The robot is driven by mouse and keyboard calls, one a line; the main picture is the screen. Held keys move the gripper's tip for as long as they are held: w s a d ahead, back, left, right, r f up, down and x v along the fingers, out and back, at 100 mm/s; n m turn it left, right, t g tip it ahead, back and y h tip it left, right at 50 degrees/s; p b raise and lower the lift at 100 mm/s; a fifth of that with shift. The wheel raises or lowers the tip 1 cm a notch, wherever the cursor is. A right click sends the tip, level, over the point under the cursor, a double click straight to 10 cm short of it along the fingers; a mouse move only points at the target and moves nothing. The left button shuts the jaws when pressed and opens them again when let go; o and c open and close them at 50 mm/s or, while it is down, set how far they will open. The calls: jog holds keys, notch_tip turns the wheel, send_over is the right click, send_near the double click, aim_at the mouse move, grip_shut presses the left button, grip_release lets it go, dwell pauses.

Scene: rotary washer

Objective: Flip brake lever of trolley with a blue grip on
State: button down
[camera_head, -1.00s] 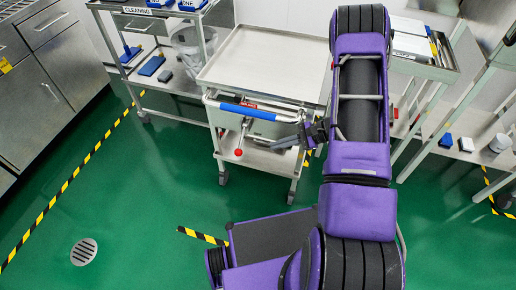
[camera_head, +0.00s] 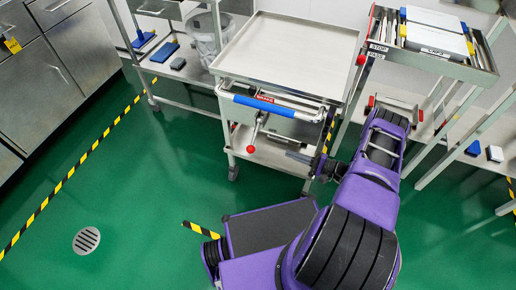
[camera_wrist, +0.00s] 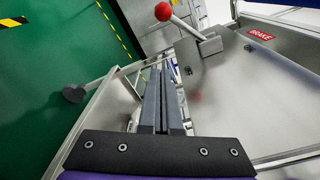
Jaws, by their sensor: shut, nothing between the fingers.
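The trolley (camera_head: 290,48) has a light metal top and a front push bar with a blue grip (camera_head: 264,105). Its brake lever (camera_head: 257,132) is a metal rod with a red ball end that hangs down below the bar in the head view. In the wrist view the brake lever (camera_wrist: 182,24) stands out from a grey block on the trolley's panel, beside a red BRAKE label (camera_wrist: 260,35). My gripper (camera_wrist: 162,68) is shut and empty, its fingertips apart from the lever. In the head view my gripper (camera_head: 290,155) is right of the red ball, close to the trolley's front.
A shelf trolley (camera_head: 160,10) with blue items stands at the back left. A cart with a STOP/PASS tray (camera_head: 425,55) stands at the right. Steel cabinets (camera_head: 40,75) line the left. The green floor (camera_head: 140,190) is open in front, with a round drain (camera_head: 86,240).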

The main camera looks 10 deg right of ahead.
aim_at(254, 140)
dwell(0.3)
jog(key=w+a+r, duration=0.1)
jog(key=w+a, duration=0.3)
jog(key=a, duration=0.6)
jog(key=shift+w+a+r, duration=0.15)
jog(key=shift+a+r, duration=0.1)
jog(key=shift+a, duration=0.05)
jog(key=shift+r, duration=0.1)
jog(key=shift+s+a+r+m+p, duration=0.2)
jog(key=shift+m+p, duration=0.1)
jog(key=shift+m, duration=0.1)
